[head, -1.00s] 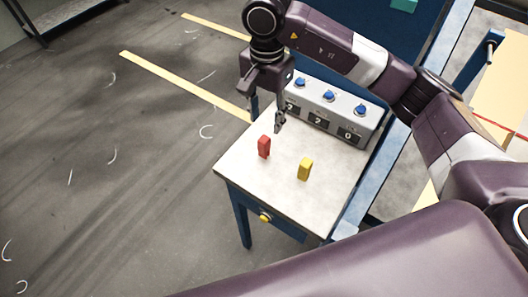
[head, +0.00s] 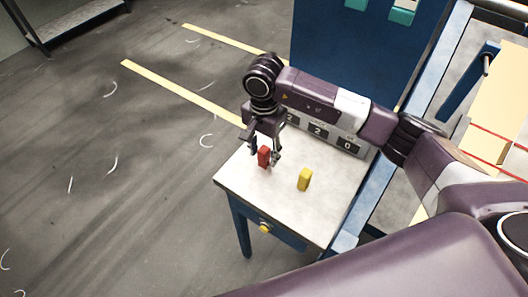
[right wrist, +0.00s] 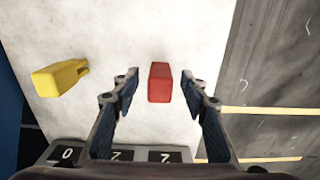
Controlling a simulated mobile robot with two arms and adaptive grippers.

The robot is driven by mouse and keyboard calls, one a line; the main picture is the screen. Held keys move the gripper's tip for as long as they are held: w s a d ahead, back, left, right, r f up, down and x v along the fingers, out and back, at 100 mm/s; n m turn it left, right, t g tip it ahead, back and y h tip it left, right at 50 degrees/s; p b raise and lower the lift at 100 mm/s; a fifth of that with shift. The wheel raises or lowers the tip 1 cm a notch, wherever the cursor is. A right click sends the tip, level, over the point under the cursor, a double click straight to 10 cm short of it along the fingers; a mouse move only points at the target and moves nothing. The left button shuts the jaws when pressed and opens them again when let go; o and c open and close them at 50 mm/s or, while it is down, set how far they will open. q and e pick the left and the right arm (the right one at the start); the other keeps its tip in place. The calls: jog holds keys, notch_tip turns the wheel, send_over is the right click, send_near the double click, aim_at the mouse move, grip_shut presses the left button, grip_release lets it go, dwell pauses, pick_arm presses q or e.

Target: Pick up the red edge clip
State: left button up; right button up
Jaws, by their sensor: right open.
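The red edge clip (head: 264,157) stands upright on the small white-topped table (head: 245,182), near its left side. My right gripper (head: 264,154) is open, pointing down over the table at the clip. In the right wrist view the red clip (right wrist: 160,82) shows in the gap between the two open fingers of my right gripper (right wrist: 159,90), with space visible on both sides. A yellow clip (head: 304,180) stands to the right of the red one; it also shows in the right wrist view (right wrist: 60,78). My left gripper is not in view.
A grey box with number displays (head: 345,143) stands along the back of the table, partly hidden by my right arm. The table has a drawer with a yellow knob (head: 264,227). The table's front part is clear.

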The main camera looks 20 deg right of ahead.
jog(key=shift+f, duration=0.1)
jog(key=shift+c, duration=0.7)
grip_shut()
jog(key=shift+r, duration=0.2)
notch_tip(320, 180, up, 10)
jog(key=b, duration=0.3)
jog(key=shift+w+b, duration=0.15)
jog(key=shift+b, duration=0.25)
notch_tip(320, 180, up, 10)
jog(key=shift+f+b, duration=0.15)
jog(key=shift+b, duration=0.25)
